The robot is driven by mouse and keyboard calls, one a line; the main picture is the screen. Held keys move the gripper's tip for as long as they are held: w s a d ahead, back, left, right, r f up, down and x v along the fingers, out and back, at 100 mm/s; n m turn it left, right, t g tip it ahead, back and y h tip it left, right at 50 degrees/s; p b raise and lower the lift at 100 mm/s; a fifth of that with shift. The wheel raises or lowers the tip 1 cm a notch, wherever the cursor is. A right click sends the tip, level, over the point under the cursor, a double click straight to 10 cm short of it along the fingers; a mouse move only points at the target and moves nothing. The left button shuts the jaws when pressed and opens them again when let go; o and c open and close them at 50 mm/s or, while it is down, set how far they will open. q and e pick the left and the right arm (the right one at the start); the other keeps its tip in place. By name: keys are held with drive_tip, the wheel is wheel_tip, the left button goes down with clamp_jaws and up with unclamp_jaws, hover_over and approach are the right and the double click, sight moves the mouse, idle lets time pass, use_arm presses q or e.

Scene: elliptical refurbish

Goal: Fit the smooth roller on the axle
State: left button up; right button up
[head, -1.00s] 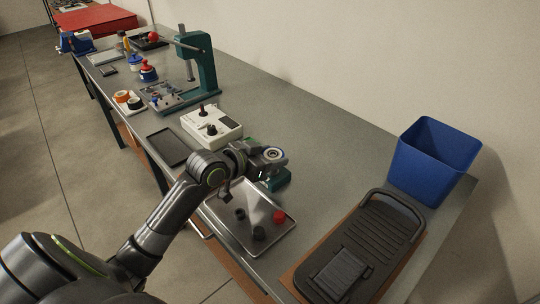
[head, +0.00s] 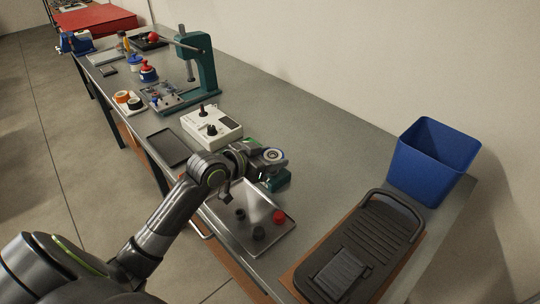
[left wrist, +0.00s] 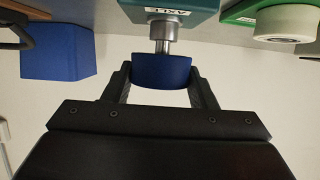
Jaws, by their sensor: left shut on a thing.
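My left gripper (left wrist: 160,84) is shut on a blue roller (left wrist: 161,73), one finger on each side, in the left wrist view. The roller's visible side looks smooth. A metal axle (left wrist: 162,32) comes out of a teal block labelled AXLE (left wrist: 185,7) and is in line with the roller. The near end of the axle meets the roller; I cannot tell how far it goes in. In the head view the teal block (head: 275,183) is partly hidden by my left wrist, and the fingers and roller cannot be made out. My right gripper is not in view.
A metal tray (head: 277,240) with red and dark caps lies in front. A white control box (head: 212,126) and a dark flat tray (head: 168,147) are behind. A blue bin (head: 432,160) and black case (head: 370,240) stand right. A green part with a white roller (left wrist: 290,22) is nearby.

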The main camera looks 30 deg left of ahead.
use_arm(q)
drive_tip(key=shift+p, duration=0.3)
idle(0.5)
drive_tip(key=shift+f+b, duration=0.4)
drive_tip(key=shift+f, duration=0.2)
idle(0.4)
drive_tip(key=o, duration=0.7)
drive_tip(key=shift+o, duration=0.2)
drive_tip(key=shift+s+a+r+p, duration=0.25)
drive_tip(key=shift+s+r+p, duration=0.1)
drive_tip(key=shift+s+p, duration=0.2)
drive_tip(key=p+v, duration=0.6)
drive_tip(key=v, duration=0.3)
drive_tip(key=shift+s, duration=0.35)
drive_tip(key=shift+a, duration=0.1)
